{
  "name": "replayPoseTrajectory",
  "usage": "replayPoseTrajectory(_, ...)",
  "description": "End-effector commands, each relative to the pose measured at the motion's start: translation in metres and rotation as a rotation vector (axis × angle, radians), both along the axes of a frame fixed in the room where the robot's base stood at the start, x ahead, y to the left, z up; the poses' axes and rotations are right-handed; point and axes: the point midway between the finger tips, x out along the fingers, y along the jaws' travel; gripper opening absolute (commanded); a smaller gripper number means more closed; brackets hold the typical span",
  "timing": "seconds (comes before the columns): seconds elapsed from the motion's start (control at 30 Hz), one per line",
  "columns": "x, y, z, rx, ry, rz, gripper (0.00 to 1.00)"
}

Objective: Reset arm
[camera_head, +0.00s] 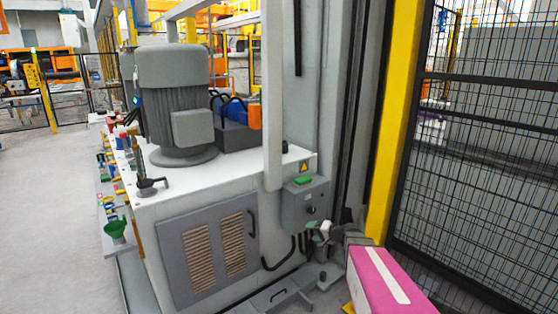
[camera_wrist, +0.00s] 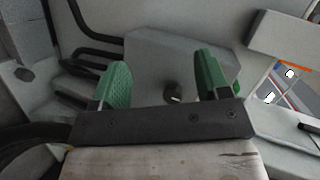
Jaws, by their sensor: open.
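My gripper (camera_head: 318,231) is at the lower right of the grey control box (camera_head: 305,203) in the head view. In the wrist view its two green fingers (camera_wrist: 162,80) are spread wide apart and hold nothing. A dark round knob (camera_wrist: 173,96) on the control box face shows between the fingers; whether they touch the box cannot be told. The box carries a green button (camera_head: 302,180) on its top and a yellow warning sign above it.
A white cabinet (camera_head: 165,225) with a vented door and a large grey motor (camera_head: 175,95) stands left of the gripper. Black cables (camera_wrist: 90,45) run beside the box. A yellow post (camera_head: 395,120) and a black mesh fence (camera_head: 490,150) bound the right. Open floor lies far left.

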Motion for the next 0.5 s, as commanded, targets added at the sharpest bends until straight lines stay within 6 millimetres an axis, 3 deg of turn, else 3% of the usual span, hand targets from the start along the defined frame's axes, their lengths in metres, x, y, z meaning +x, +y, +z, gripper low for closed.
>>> replayPoseTrajectory(0.1,-0.042,0.022,-0.003,-0.140,0.084,0.109,0.69)
replayPoseTrajectory(0.23,-0.082,0.033,-0.010,-0.314,0.183,0.209,0.69)
replayPoseTrajectory(0.5,-0.162,0.022,-0.015,-0.714,0.381,0.334,0.69)
